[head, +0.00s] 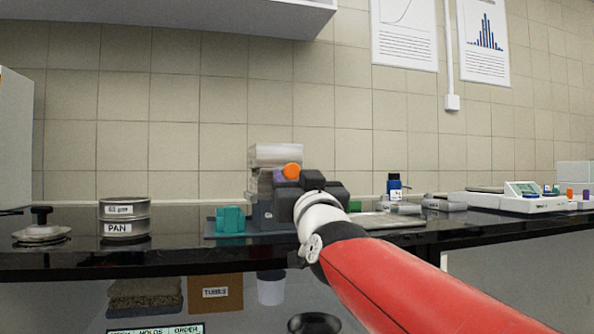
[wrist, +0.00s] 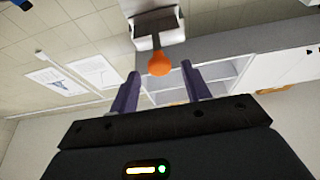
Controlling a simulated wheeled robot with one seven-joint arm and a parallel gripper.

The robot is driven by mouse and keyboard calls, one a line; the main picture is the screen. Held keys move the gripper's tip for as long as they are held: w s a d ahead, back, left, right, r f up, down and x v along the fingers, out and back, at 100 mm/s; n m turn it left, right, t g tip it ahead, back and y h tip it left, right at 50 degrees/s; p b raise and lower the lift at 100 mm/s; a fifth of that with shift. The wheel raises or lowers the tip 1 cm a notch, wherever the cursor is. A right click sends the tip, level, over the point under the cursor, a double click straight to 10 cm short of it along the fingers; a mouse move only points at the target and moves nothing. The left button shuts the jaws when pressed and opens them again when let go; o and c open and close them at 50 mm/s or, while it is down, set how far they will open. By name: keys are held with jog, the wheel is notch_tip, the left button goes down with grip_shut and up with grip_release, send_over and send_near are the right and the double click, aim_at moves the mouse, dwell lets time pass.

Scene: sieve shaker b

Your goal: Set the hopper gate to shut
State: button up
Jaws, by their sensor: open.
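The hopper (head: 275,155) is a pale, see-through box on a grey stand at the bench's middle. An orange knob (head: 292,170), which looks like the gate's handle, shows at its right, just above my gripper (head: 300,178). In the wrist view the knob (wrist: 160,64) hangs from a pale housing (wrist: 153,28). There my gripper (wrist: 160,74) is open, with one dark finger on each side of the knob in the picture. The fingers do not appear to touch it; I cannot tell how deep it sits between them. My arm hides part of the stand, and the gate plate cannot be made out.
A teal block (head: 230,219) stands left of the hopper. Farther left are a sieve stack marked PAN (head: 124,229) and a lid with a black knob (head: 41,232). Bare bench lies between the pan and teal block.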

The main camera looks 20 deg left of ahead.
aim_at(293, 173)
jog(key=x, duration=0.4)
jog(key=shift+p, duration=0.4)
